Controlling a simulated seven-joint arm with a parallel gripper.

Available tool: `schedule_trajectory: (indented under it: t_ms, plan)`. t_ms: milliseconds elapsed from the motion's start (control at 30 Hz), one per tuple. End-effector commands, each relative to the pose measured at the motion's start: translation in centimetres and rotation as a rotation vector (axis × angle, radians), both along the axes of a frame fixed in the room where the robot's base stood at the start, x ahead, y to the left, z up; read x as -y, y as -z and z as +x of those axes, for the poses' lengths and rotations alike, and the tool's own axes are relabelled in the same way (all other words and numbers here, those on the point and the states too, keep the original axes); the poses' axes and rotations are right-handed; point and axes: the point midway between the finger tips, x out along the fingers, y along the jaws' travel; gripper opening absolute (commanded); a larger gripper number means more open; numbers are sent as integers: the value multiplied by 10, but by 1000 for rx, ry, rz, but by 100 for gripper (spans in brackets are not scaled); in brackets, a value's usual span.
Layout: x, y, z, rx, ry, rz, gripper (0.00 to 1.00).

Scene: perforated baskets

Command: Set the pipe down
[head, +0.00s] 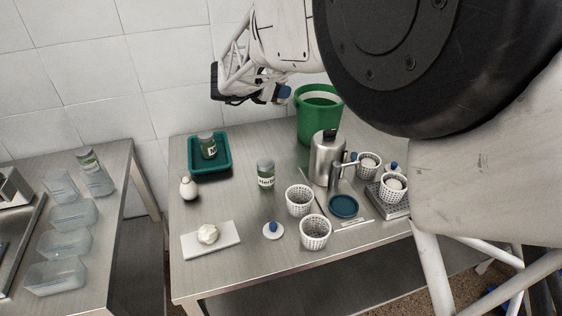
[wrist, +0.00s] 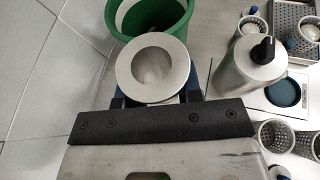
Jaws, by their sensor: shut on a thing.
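The pipe (wrist: 124,70) shows in the wrist view as a pale grey round piece with a wide rim and a hollow middle, seen nearly end on. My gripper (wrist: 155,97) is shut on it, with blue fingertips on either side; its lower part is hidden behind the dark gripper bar. In the head view my gripper (head: 275,94) is raised above the back of the steel table (head: 200,268), left of the green bucket (head: 308,122). I cannot make out the pipe clearly there.
A steel dispenser (head: 326,160), a herb jar (head: 265,174) and several white perforated baskets (head: 299,201) stand on the table. A teal tray (head: 222,172) holds another jar. A white board (head: 190,245) lies at front left.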

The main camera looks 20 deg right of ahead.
Motion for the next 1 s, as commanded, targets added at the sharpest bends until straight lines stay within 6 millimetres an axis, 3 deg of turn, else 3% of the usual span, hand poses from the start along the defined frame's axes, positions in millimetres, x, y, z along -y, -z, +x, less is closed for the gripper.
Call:
schedule_trajectory:
  t_ms: [233, 1000]
  plan:
    - [0, -6, -10, 1, 69, 0, 5]
    - [0, 93, -10, 0, 64, 0, 5]
